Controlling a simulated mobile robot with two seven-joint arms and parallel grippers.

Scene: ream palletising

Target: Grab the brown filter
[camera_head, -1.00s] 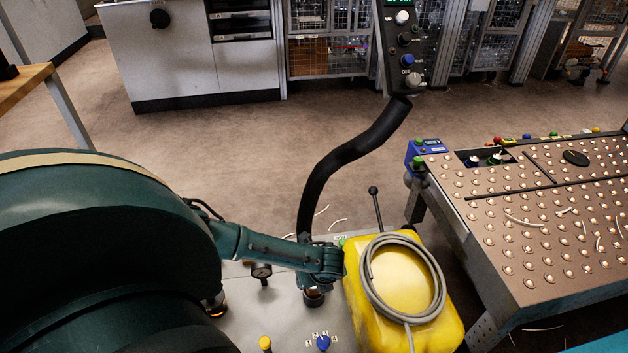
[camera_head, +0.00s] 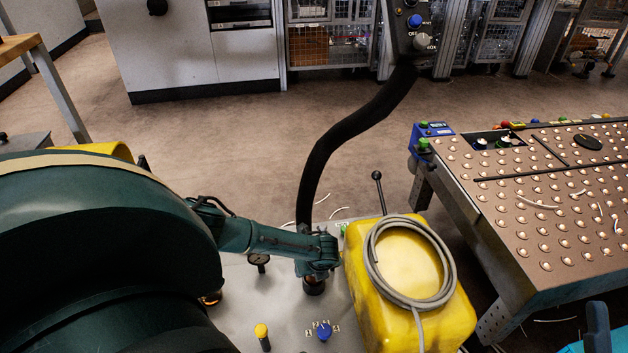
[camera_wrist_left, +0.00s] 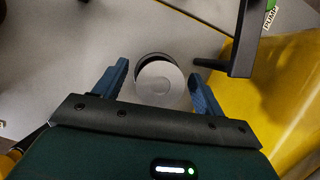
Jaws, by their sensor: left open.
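No thing in view shows a clear brown colour that marks it as the filter. In the head view, a short dark cylinder (camera_head: 314,287) stands on the grey machine top, partly hidden under my left gripper (camera_head: 319,264). In the left wrist view, a round part with a pale grey top (camera_wrist_left: 160,84) and a dark rim lies between the fingers. It may be the same part. My left gripper (camera_wrist_left: 158,75) is open, with one blue finger on each side of it. I cannot tell whether they touch it. My right gripper is not identifiable.
A yellow tank (camera_head: 450,310) with a coiled grey hose (camera_head: 440,240) stands close right. A thick black bent tube (camera_head: 335,145) rises behind the gripper. A gauge (camera_head: 258,259), yellow knob (camera_head: 262,332) and blue knob (camera_head: 324,331) are nearby. A studded table (camera_head: 520,215) is at right.

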